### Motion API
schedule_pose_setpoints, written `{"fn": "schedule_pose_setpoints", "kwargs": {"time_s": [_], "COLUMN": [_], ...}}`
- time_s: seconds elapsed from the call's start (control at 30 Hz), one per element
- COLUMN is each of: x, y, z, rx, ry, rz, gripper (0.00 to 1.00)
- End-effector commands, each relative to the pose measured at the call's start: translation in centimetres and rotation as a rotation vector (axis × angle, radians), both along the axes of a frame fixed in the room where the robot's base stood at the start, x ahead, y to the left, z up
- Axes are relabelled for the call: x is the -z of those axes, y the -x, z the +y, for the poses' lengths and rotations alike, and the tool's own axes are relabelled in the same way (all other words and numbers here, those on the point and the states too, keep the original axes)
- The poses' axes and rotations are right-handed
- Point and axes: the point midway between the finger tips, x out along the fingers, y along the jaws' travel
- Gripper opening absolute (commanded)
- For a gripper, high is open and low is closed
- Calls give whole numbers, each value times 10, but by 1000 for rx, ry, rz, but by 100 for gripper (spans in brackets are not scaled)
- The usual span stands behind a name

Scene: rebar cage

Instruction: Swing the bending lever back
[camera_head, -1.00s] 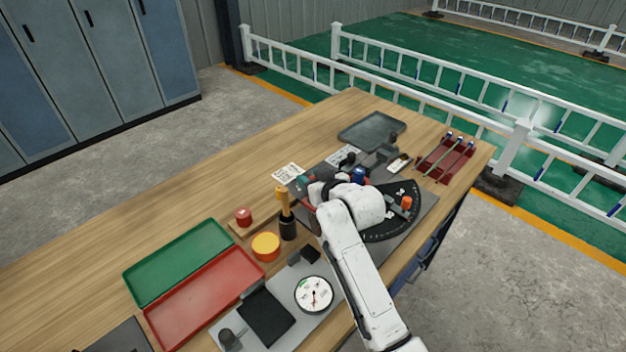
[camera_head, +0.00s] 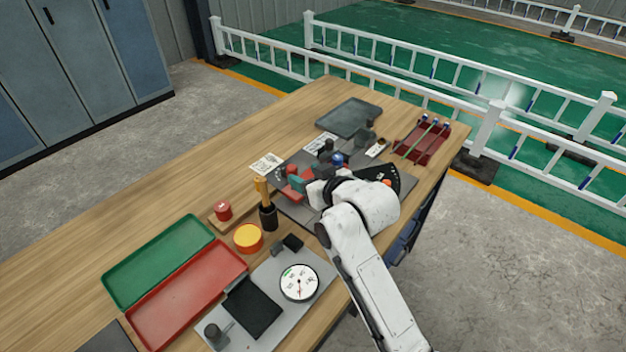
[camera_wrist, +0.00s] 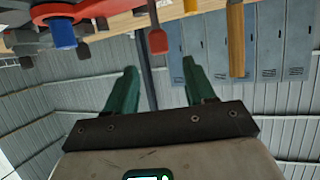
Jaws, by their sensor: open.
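The bender stands on a grey plate (camera_head: 289,208) on the bench, with a blue part (camera_head: 337,160) and a black fan-shaped scale (camera_head: 405,182). An orange knob (camera_head: 387,182) shows just past my arm, which hides much of the bender and probably most of the lever. In the wrist view, red metal and a blue cylinder (camera_wrist: 62,33) show at top left. My gripper (camera_wrist: 158,76) has its two green fingers apart with nothing between them. A red-tipped dark rod (camera_wrist: 157,40) shows beyond the finger gap; I cannot tell whether it is the lever.
A yellow-handled tool in a dark holder (camera_head: 267,215) stands left of the bender. Green (camera_head: 158,262) and red (camera_head: 187,297) trays, a dial gauge (camera_head: 299,283) and a yellow round container (camera_head: 248,238) lie nearer. A dark red rack (camera_head: 424,143) holds rods at the far right.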

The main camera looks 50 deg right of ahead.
Motion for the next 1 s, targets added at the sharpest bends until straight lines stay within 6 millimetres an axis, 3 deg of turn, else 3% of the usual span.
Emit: {"fn": "schedule_pose_setpoints", "kwargs": {"time_s": [0.27, 1.0], "x": [-8, -9], "y": [20, 21], "z": [5, 5], "rx": [0, 0], "ry": [-1, -1], "rz": [0, 0], "gripper": [54, 54]}}
